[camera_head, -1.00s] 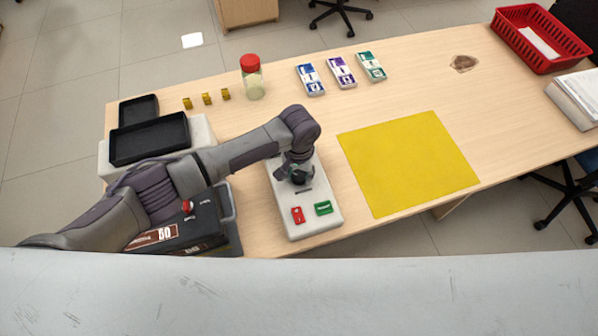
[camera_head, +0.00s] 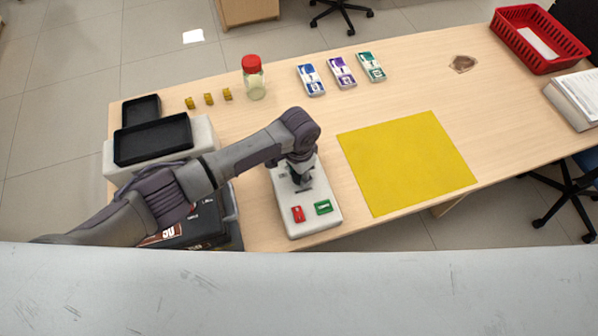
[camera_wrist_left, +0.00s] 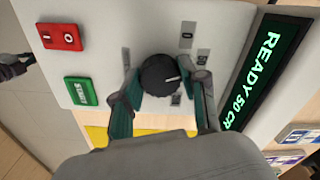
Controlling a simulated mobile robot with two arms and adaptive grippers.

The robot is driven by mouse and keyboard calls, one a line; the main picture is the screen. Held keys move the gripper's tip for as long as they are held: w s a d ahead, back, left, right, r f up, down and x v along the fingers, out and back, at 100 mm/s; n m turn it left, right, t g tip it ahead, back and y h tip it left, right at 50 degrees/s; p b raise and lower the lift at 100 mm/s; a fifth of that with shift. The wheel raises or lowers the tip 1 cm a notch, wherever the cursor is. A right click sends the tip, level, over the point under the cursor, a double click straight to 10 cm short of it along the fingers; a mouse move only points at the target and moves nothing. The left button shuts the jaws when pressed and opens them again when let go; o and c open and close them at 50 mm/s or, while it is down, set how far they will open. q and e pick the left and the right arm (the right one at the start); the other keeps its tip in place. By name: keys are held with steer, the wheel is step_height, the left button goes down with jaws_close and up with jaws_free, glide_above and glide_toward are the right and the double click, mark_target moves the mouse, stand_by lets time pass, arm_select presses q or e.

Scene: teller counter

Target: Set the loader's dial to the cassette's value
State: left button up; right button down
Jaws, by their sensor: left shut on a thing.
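The loader is a pale panel (camera_head: 318,224) with a red switch, a green button and a dark round dial (camera_wrist_left: 159,75). My left gripper (camera_head: 302,184) is over the panel, its fingers shut on the dial from both sides. In the left wrist view the dial's white pointer line points right and slightly up. Small marks surround the dial, some hidden by a finger; their values are too small to read. The loader's display (camera_wrist_left: 266,70) shows "READY 50 CR" in green. A dark box (camera_head: 205,232), perhaps the cassette, lies partly under my left arm; its label is mostly covered.
Black trays (camera_head: 153,141), a red-lidded jar (camera_head: 254,82) and several banded note packs (camera_head: 341,72) stand behind. A yellow mat (camera_head: 408,163) lies right of the loader. A dark jointed thing (camera_wrist_left: 14,68) at the wrist view's left edge may be my right gripper.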

stand_by(0.4)
arm_select(q)
steer(key=o, duration=1.1)
steer(key=shift+o, duration=0.2)
steer(key=shift+r, duration=0.15)
step_height(320, 180, up, 12)
steer(key=shift+f, duration=0.2)
